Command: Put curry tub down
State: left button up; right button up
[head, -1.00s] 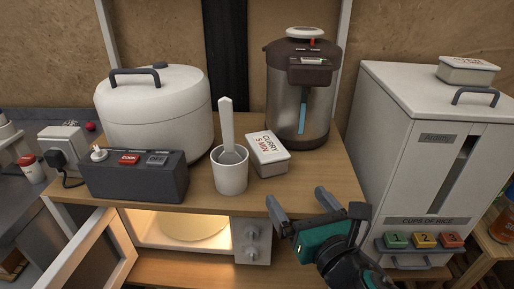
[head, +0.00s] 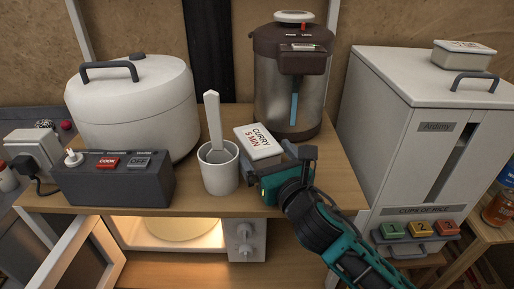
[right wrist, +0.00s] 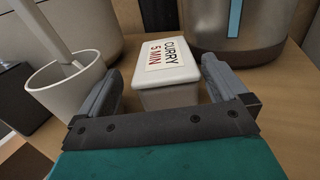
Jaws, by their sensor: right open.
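The curry tub (head: 258,142) is a small white box with a "CURRY 5 MIN" label on its lid. It sits on the wooden shelf top, between the white cup and the metal urn. In the right wrist view the tub (right wrist: 167,75) stands between the two fingers of my right gripper (right wrist: 160,88), with gaps showing on both sides. My right gripper (head: 283,165) is open at the tub's near side in the head view and hides part of it. My left gripper is not in view.
A white cup (head: 219,172) with a paddle stands just left of the tub. A metal urn (head: 290,85) is behind. A rice cooker (head: 135,105) and switch box (head: 115,180) are left. A rice dispenser (head: 400,130) with another tub (head: 464,54) on top is right. An open-doored microwave (head: 245,240) is below.

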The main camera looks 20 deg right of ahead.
aim_at(260, 142)
jog(key=w, duration=0.5)
jog(key=shift+f+b, duration=0.25)
jog(key=shift+b, duration=0.1)
jog(key=shift+s, duration=0.1)
jog(key=c, duration=1.2)
jog(key=shift+r, duration=0.1)
jog(key=shift+c, duration=0.4)
